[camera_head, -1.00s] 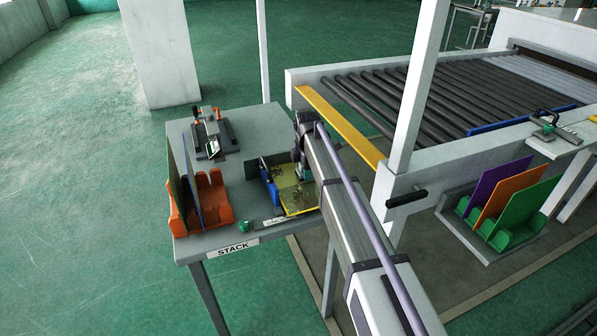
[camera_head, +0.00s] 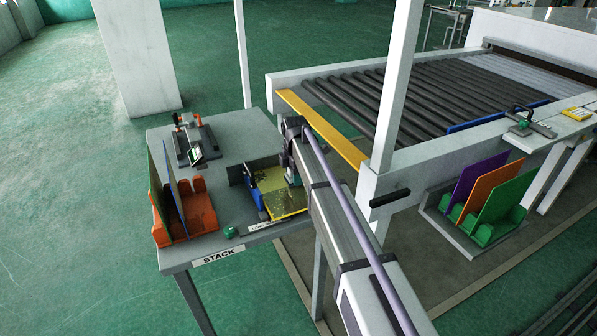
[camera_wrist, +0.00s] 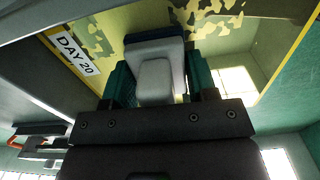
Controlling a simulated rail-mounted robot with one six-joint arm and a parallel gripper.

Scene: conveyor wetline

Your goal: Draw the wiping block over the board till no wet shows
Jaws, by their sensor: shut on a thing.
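The yellow board (camera_head: 288,203) lies at the right end of the STACK table. In the wrist view the board (camera_wrist: 135,22) fills the top, with a "DAY 20" label on its left. Dark blotchy wet patches (camera_wrist: 209,13) show on both sides of the block. My gripper (camera_wrist: 160,82) is shut on the wiping block (camera_wrist: 158,48), which has a pale grip and a dark pad. In the head view my gripper (camera_head: 291,172) is over the board's far right part, and my arm hides the block there. Whether the pad touches the board is unclear.
A blue piece (camera_head: 252,190) borders the board's left side. An orange rack (camera_head: 197,212) with upright panels stands at the table's left, a dark fixture (camera_head: 194,140) behind it. A roller conveyor (camera_head: 375,105) lies beyond. The table between rack and board is mostly clear.

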